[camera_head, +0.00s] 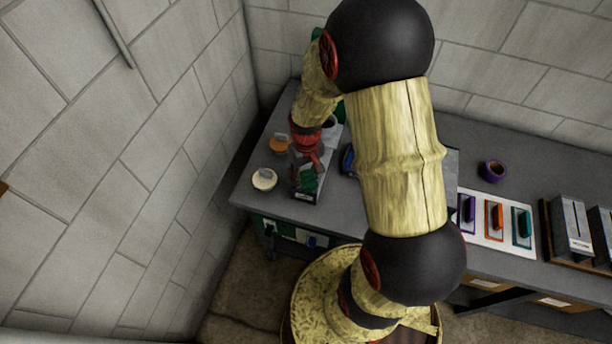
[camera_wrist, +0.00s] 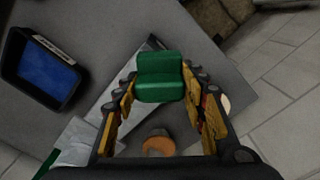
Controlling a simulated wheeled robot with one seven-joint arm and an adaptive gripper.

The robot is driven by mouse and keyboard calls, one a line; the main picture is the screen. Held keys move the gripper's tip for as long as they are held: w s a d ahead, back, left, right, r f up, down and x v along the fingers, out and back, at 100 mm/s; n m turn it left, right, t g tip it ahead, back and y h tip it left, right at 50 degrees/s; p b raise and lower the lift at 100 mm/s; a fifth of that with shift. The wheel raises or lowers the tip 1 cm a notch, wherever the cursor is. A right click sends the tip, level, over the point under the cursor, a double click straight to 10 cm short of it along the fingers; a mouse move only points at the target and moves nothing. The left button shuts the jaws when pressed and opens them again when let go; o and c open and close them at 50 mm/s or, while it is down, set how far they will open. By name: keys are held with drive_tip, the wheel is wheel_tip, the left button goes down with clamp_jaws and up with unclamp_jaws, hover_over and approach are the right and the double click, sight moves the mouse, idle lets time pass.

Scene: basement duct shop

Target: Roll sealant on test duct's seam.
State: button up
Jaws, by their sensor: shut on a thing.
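My gripper (camera_head: 306,160) is at the left end of the workbench, over a long grey metal piece that looks like the test duct (camera_head: 332,150). In the wrist view, its fingers (camera_wrist: 160,95) are shut on a green block-shaped thing (camera_wrist: 160,75), which may be the roller's handle. The green thing also shows below the gripper in the head view (camera_head: 308,180). The metal piece passes beneath it in the wrist view (camera_wrist: 75,145). The seam and the held thing's underside are hidden, so I cannot tell whether it touches the duct.
An orange-topped round thing (camera_head: 281,143) and a cream one (camera_head: 264,179) sit left of the duct. A dark tray with blue inside (camera_wrist: 42,68) lies beside it. Purple (camera_head: 466,208), orange (camera_head: 494,219) and teal (camera_head: 521,227) tools lie on a white board. A purple cup (camera_head: 492,171) stands behind.

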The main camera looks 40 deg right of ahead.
drive_tip(key=shift+f, duration=0.25)
drive_tip(key=shift+d, duration=0.1)
